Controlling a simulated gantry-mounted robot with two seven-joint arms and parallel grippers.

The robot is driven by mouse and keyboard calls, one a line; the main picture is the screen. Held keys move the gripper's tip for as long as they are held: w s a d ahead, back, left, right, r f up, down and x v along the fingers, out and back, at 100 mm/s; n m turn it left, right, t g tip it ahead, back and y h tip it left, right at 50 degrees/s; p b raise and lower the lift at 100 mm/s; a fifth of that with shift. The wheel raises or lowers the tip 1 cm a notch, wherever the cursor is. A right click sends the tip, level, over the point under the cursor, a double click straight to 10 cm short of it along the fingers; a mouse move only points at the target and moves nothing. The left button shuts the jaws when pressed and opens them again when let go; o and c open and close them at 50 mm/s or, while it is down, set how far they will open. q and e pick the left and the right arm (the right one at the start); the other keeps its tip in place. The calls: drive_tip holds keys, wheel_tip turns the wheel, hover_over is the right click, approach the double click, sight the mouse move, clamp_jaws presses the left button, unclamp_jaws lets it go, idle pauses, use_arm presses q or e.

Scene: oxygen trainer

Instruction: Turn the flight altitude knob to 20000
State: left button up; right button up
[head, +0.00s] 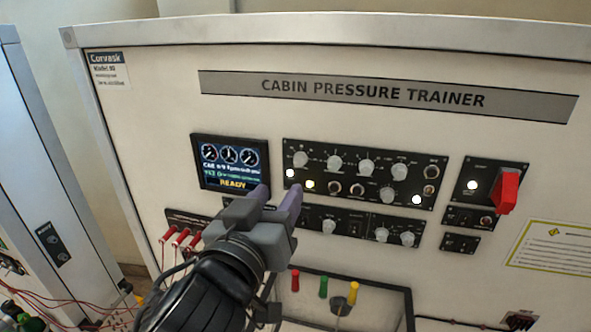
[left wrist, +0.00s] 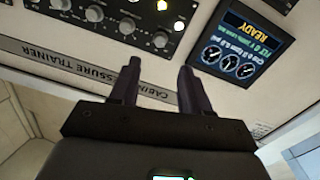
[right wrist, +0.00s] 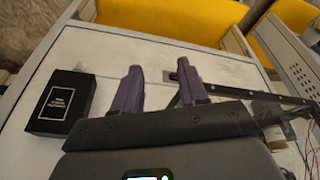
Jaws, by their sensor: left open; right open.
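The cabin pressure trainer panel carries an upper black knob panel (head: 364,177) with several light knobs, and a lower black knob panel (head: 364,225) with more. The labels are too small to read, so I cannot tell which knob is flight altitude. My left gripper (head: 278,193) is open in front of the trainer, between the display and the knob panels, hiding part of the lower panel. The left wrist view shows its empty fingers (left wrist: 158,68) with knobs (left wrist: 128,25) beyond, upside down. My right gripper (right wrist: 159,70) is open and empty, away from the panel, over a pale surface.
A display (head: 231,165) reading READY sits left of the knobs. A red switch handle (head: 507,190) sticks out at the right. Red plugs (head: 180,237) and coloured handles (head: 323,287) stand out below. A black box (right wrist: 62,102) lies on the pale surface near my right gripper.

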sight(298, 163)
use_arm(q)
drive_tip(key=p+x, duration=0.2)
drive_tip(key=x, duration=0.6)
drive_tip(key=shift+w+r, duration=0.15)
drive_tip(key=shift+w, duration=0.05)
drive_tip(key=shift+x, duration=0.85)
drive_tip(key=shift+c, duration=0.5)
clamp_jaws()
